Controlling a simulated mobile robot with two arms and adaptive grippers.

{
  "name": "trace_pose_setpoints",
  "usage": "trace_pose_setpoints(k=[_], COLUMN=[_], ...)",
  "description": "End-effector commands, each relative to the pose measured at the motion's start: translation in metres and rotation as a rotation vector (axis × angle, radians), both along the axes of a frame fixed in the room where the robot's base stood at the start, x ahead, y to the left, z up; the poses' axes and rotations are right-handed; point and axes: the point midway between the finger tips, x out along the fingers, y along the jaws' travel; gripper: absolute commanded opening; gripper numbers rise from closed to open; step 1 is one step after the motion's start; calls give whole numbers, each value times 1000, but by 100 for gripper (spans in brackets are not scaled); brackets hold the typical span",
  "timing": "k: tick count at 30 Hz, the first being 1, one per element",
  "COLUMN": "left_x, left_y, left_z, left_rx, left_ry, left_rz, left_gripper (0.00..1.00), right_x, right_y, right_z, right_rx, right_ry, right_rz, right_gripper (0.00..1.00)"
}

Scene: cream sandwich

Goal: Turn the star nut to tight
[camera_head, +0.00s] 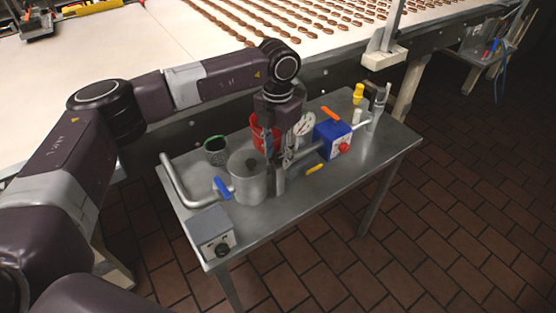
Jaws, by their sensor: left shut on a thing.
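My left gripper (281,160) reaches straight down at the pipe line on the metal table (365,172). It is shut on a part at the pipe joint, just right of the steel pot (248,178). The fingers cover this part, which seems to be the star nut; its shape and how tight it sits cannot be made out. The steel pipe (310,150) runs from there up to the right, behind a blue box (330,133) with a red knob (344,147). My right gripper is not in view.
A red container (258,128), a dial gauge (304,124) and a dark cup (215,150) stand close behind the gripper.

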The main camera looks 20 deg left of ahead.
Motion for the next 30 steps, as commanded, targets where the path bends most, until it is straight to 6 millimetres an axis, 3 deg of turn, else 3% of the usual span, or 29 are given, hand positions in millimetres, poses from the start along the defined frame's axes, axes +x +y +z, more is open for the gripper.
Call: trace_pose_setpoints(k=[1,12,30], left_x=[1,1,3], left_y=[0,1,2], left_z=[-3,-2,0], left_rx=[-1,-1,0], left_ry=[-3,-3,-3], left_rz=[-45,-396,-965], left_gripper=[9,9,9], right_x=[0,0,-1], right_y=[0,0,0], right_z=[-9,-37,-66], right_rx=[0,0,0], right_ry=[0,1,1], right_rz=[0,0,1], right_gripper=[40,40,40])
